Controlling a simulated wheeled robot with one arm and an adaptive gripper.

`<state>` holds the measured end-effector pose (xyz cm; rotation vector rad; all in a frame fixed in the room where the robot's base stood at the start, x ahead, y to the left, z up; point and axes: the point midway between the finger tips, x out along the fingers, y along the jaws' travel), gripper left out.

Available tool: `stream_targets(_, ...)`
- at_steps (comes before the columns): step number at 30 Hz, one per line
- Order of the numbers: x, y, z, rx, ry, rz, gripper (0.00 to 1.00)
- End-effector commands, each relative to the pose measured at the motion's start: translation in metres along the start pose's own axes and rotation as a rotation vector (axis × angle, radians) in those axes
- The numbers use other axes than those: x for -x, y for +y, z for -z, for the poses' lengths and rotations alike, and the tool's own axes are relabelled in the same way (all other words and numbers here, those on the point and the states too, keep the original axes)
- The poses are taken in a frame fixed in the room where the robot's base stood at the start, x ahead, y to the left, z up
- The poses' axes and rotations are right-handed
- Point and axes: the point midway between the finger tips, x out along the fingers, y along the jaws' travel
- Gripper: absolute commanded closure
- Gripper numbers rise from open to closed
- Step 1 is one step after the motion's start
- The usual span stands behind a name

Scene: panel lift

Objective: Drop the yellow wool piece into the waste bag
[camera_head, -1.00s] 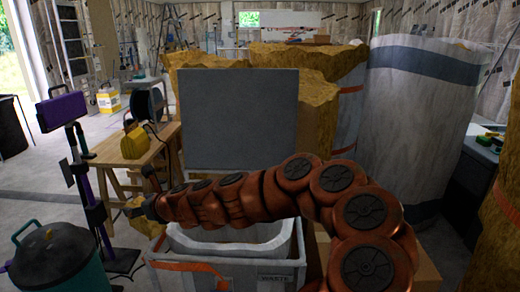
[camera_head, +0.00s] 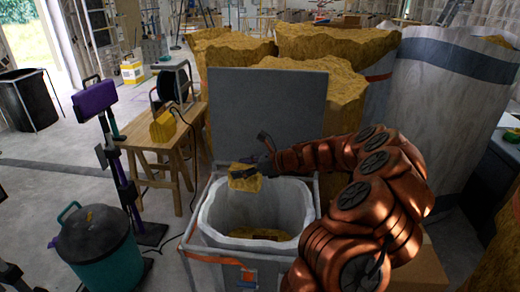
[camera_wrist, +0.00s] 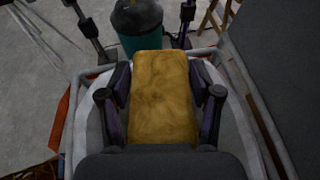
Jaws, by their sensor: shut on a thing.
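The yellow wool piece (camera_head: 245,180) is a small block held in my gripper (camera_head: 242,172) over the left back part of the waste bag's opening. In the wrist view, the wool piece (camera_wrist: 160,98) sits between the two dark fingers of my gripper (camera_wrist: 160,100), which are shut on it from both sides. The waste bag (camera_head: 215,225) is a pale liner standing open inside a grey bin with its lid raised behind. Some yellowish scraps (camera_head: 258,234) lie at the bottom of the bag.
A teal vacuum drum (camera_head: 98,245) stands left of the bin. A wooden workbench (camera_head: 150,138) with a yellow tool (camera_head: 162,126) is behind it. The raised grey lid (camera_head: 268,112) stands behind the opening, with large wool rolls (camera_head: 340,45) beyond.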

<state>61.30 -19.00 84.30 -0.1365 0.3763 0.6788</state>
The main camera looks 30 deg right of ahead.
Motion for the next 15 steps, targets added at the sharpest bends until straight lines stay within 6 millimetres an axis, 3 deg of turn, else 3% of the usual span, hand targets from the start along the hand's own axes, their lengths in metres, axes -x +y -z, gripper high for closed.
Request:
stream_targets(1, 0.016, -0.005, -0.005, 0.004, 0.005, -0.019, 0.56)
stream_targets(6, 0.047, -0.010, -0.009, 0.033, 0.003, -0.087, 0.56)
stream_targets(15, 0.065, -0.011, -0.008, 0.054, 0.002, -0.133, 0.56)
